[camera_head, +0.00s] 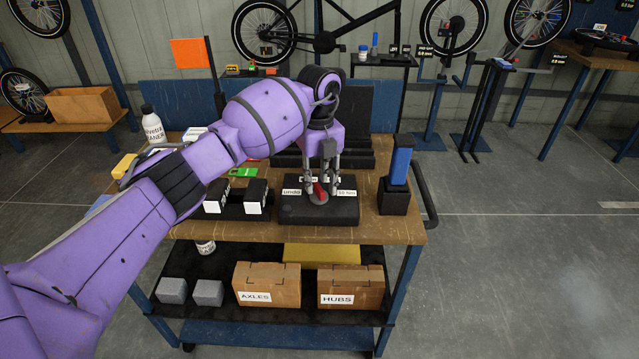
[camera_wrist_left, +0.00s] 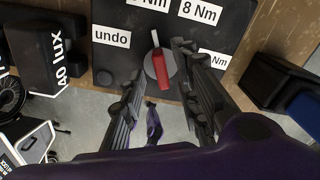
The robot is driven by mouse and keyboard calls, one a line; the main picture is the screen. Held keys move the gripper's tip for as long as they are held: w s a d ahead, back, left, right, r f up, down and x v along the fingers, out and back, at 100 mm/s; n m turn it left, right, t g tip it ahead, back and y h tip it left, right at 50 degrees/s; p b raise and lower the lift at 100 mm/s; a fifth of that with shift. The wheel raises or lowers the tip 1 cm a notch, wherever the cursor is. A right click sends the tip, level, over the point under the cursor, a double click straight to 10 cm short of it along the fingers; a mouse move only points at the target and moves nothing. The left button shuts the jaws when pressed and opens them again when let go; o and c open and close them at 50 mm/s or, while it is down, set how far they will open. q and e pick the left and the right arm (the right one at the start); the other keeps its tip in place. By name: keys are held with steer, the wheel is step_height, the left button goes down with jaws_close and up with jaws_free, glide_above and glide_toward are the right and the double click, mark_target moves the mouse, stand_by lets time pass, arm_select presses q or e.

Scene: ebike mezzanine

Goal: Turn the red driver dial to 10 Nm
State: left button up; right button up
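The red driver dial (camera_head: 320,193) sits on a dark box (camera_head: 290,214) on the cart top. In the left wrist view, the dial (camera_wrist_left: 162,70) is a red bar on a grey disc. Its white-marked end points up and slightly left, toward a cut-off Nm label (camera_wrist_left: 148,5). An "undo" label (camera_wrist_left: 112,38) is at the left, "8 Nm" (camera_wrist_left: 200,11) at the upper right, and a partly hidden Nm label (camera_wrist_left: 213,60) at the right. My left gripper (camera_head: 319,187) reaches down over the dial, open, one finger on each side. Contact cannot be told. My right gripper is not in view.
A blue block in a black holder (camera_head: 397,178) stands right of the box. Black units with white labels (camera_head: 247,196) stand left of it. A white bottle (camera_head: 152,125) is at the far left of the wooden cart top (camera_head: 380,231). Axles and hubs boxes (camera_head: 267,285) sit below.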

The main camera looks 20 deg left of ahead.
arm_select(q)
steer(key=shift+f, duration=0.7)
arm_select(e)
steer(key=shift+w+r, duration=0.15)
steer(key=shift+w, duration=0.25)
arm_select(q)
jaws_close()
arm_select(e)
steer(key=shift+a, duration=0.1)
